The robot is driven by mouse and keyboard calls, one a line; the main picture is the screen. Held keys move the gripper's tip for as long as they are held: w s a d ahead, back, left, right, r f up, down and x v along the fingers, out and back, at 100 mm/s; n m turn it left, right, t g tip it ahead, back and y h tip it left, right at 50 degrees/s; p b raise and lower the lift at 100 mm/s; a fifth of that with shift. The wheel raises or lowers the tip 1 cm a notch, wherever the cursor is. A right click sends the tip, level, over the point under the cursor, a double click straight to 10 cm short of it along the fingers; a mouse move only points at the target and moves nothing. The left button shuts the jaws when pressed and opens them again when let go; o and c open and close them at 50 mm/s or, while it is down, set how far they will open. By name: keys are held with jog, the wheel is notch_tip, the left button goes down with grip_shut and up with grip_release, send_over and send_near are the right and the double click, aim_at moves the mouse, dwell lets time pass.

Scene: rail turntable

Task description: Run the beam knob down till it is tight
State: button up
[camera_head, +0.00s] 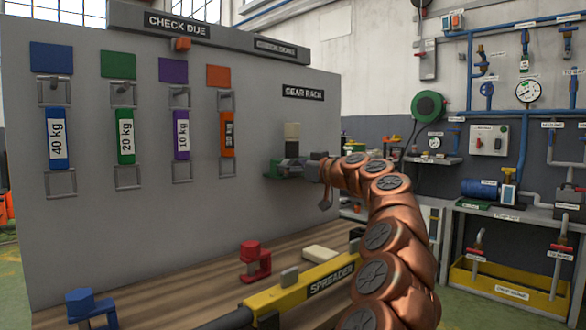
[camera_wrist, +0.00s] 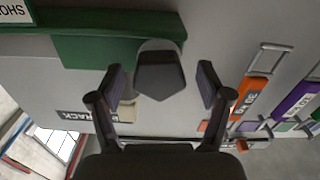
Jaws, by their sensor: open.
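A small clamp with a green body (camera_head: 290,165) sits at the right end of the grey board, below the GEAR RACK sign. In the wrist view its green body (camera_wrist: 105,50) fills the top. A dark faceted knob (camera_wrist: 160,68), which I take for the beam knob, stands out towards my wrist. My gripper (camera_wrist: 162,78) is open, with one finger on each side of the knob and visible gaps between. In the head view my gripper (camera_head: 322,172) is at the clamp's right side and partly hidden by my arm. How tight the knob is cannot be seen.
Several coloured slings, such as the orange one (camera_head: 227,133), hang on the grey board (camera_head: 250,90) to the left. A yellow spreader beam (camera_head: 300,288), a red clamp (camera_head: 254,260) and a blue clamp (camera_head: 90,305) are on the wooden bench below. Piping and a workbench stand at the right.

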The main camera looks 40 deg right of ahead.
dwell(0.3)
jog(key=c, duration=1.2)
